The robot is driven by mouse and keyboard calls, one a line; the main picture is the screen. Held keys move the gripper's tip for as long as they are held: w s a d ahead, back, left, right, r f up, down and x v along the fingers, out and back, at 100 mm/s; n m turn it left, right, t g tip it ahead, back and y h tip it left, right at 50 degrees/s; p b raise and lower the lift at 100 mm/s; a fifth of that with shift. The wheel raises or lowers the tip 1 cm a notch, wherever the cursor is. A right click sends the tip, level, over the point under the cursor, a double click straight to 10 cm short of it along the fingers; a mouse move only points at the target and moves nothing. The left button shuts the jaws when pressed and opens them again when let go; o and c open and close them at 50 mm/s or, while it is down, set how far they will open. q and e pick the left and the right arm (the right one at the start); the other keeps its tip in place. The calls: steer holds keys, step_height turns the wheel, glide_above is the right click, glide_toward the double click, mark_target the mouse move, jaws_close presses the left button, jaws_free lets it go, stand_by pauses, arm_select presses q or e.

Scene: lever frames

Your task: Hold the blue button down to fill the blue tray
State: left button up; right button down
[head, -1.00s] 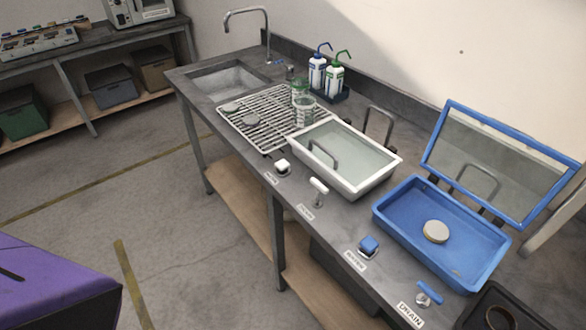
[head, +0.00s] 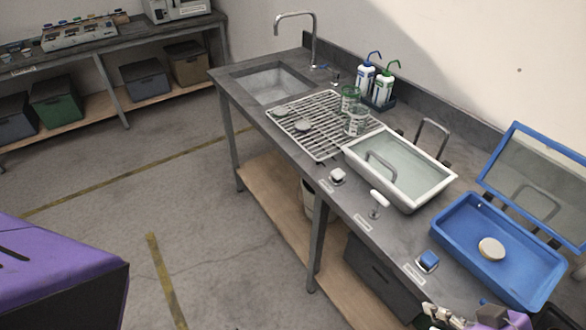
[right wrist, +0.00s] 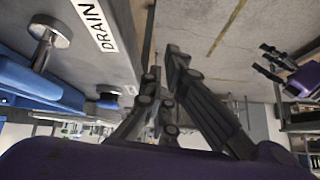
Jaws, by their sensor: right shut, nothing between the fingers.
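The blue button (head: 428,260) sits on the counter's front edge, with a label before it. It also shows in the right wrist view (right wrist: 108,102). The blue tray (head: 447,235) stands behind it, its blue-framed lid raised. A pale round disc (head: 491,248) lies in it, and I see no water there. My right gripper (head: 432,312) is at the bottom right of the head view, nearer than the button and apart from it. It is shut and empty. My left gripper (right wrist: 265,60) shows small in the right wrist view, fingers apart; the head view does not show it.
A white tray (head: 440,180) with liquid stands left of the blue one, with a white button (head: 337,176) and white lever (head: 379,200) before it. A metal knob (right wrist: 48,40) by the DRAIN label (right wrist: 95,22) is close to my right gripper. Bottles and a rack stand farther back.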

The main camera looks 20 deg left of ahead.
mark_target(431, 255)
arm_select(q)
steer(key=shift+w+r, duration=0.2)
steer(key=shift+r, duration=0.05)
arm_select(e)
steer(key=w+d+r+n, duration=0.1)
steer(key=w+r, duration=0.3)
steer(key=r, duration=0.4)
steer(key=w+d+r+y, duration=0.1)
steer(key=w+r, duration=0.4)
steer(key=r, duration=0.4)
steer(key=shift+w+d+r+n, duration=0.2)
steer(key=shift+d+n, duration=0.1)
steer(key=shift+n, duration=0.1)
arm_select(q)
steer(key=shift+a, duration=0.1)
arm_select(e)
steer(key=shift+f, duration=0.1)
